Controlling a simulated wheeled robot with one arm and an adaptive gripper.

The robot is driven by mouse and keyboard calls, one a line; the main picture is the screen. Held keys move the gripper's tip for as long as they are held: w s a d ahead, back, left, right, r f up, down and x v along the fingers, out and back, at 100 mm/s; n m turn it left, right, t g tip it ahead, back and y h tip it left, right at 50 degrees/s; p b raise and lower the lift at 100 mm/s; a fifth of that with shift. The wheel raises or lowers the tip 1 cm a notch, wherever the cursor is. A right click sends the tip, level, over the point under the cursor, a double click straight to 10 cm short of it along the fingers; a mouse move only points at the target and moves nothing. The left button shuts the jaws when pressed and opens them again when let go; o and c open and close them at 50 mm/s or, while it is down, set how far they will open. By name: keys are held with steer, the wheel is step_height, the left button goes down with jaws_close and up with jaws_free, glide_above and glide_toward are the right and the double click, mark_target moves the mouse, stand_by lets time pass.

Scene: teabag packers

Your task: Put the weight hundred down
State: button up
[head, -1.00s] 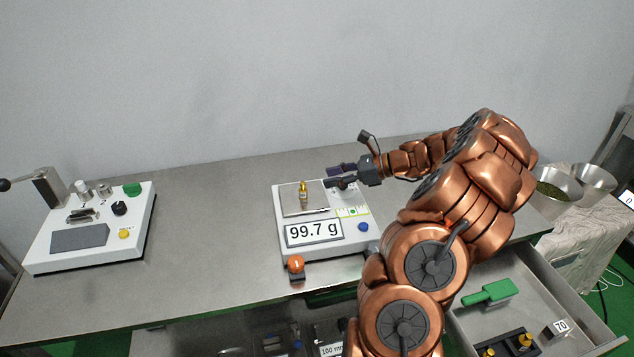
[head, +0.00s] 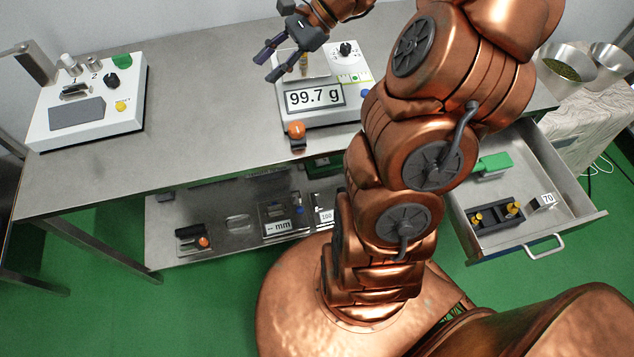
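The brass weight (head: 304,68) stands upright on the pan of the white scale (head: 361,84), partly hidden behind my gripper. The scale's display (head: 315,97) reads 99.7 g. My gripper (head: 264,69) is just left of the weight in the picture, over the scale's left edge. Its two dark fingers are apart with nothing visible between them, pointing down and left. I cannot tell its exact height above the table.
A white device with knobs (head: 90,105) stands on the left of the steel table (head: 200,110). An orange-topped item (head: 296,131) sits before the scale. An open drawer (head: 520,215) holds a green-handled tool (head: 493,163) and a black weight holder (head: 496,217). Metal bowls (head: 570,62) stand at right.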

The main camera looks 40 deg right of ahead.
steer(key=s+a+n+g+h, duration=0.35)
steer(key=s+a+n, duration=0.45)
steer(key=s+a, duration=0.35)
steer(key=s+d+f+n+g+h, duration=0.1)
steer(key=s+n+h, duration=0.5)
steer(key=s, duration=1)
steer(key=d+f+n, duration=0.1)
steer(key=n, duration=0.2)
steer(key=shift+d+f, duration=0.15)
steer(key=shift+f, duration=0.05)
steer(key=shift+r+g, duration=0.1)
steer(key=shift+g, duration=0.15)
step_height(320, 180, up, 3)
steer(key=p, duration=0.3)
